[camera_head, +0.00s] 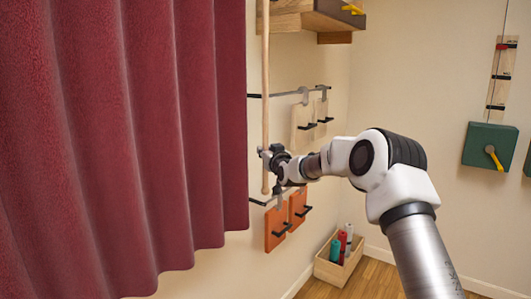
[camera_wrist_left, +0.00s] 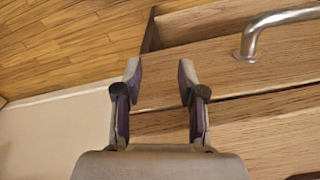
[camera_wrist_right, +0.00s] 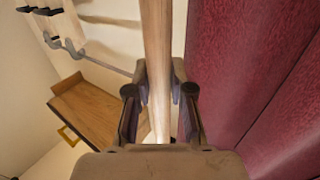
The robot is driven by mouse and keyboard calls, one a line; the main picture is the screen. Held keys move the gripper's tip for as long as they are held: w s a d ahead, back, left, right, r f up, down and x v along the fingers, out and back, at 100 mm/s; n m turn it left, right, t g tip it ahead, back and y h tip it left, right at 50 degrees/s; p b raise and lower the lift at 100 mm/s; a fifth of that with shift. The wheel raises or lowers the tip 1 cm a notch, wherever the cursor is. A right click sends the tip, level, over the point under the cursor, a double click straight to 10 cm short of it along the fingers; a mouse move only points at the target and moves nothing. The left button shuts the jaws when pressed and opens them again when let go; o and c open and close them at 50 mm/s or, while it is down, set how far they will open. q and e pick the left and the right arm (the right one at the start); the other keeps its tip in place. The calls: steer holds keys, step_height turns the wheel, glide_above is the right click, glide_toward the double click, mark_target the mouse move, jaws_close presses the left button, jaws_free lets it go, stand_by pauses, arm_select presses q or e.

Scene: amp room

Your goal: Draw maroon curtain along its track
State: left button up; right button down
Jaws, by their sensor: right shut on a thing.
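The maroon curtain (camera_head: 130,130) hangs in folds and fills the left of the head view. Its right edge is near the middle. A pale wooden rod (camera_head: 265,90) hangs vertically just right of that edge. My right gripper (camera_head: 268,152) is shut on the rod near its lower end. In the right wrist view the rod (camera_wrist_right: 157,50) runs between the fingers (camera_wrist_right: 158,92), with the curtain (camera_wrist_right: 245,65) to its right. My left gripper (camera_wrist_left: 157,85) shows only in the left wrist view, open and empty, fingers apart. The track is out of view.
On the wall behind the rod are orange boards (camera_head: 276,226) and pale boards (camera_head: 302,122) on dark rails. A wooden shelf (camera_head: 305,16) is above. A wooden box (camera_head: 338,262) with bottles stands on the floor. Wooden drawers with a metal handle (camera_wrist_left: 250,45) are near my left gripper.

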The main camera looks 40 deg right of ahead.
steer(key=shift+d+r, duration=0.1)
steer(key=shift+r, duration=0.15)
steer(key=c, duration=1)
jaws_free()
steer(key=v, duration=0.7)
steer(key=f+v, duration=0.1)
steer(key=v, duration=0.3)
steer(key=shift+s+d, duration=0.1)
steer(key=shift+s, duration=0.05)
